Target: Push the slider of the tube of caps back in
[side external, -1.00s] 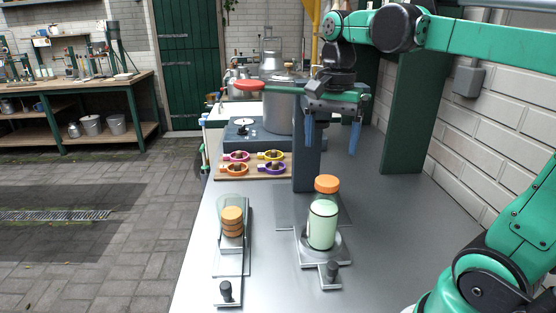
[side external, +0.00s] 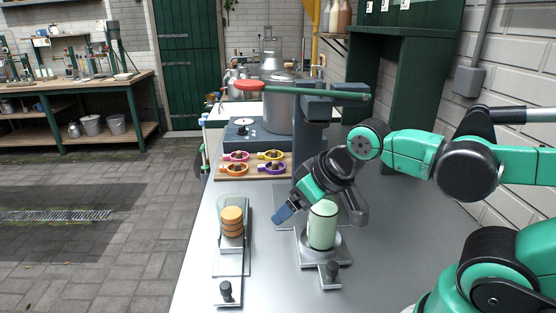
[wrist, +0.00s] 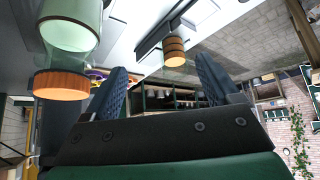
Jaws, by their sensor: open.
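The tube of caps (side external: 232,221) stands at the front left of the bench, a clear tube with a stack of orange caps; the stack also shows in the wrist view (wrist: 174,50). Its slider, with a black knob (side external: 226,290), sticks out toward the camera along a flat metal base. My gripper (side external: 281,214) is tilted, fingers pointing down and left, right of the tube and apart from it. In the wrist view the two blue fingers (wrist: 160,65) are spread with nothing between them.
A pale green jar (side external: 322,228) stands on a second base with its own black knob (side external: 332,268), close beside my gripper. A board with colored rings (side external: 253,163) lies behind. Bare bench lies between the bases.

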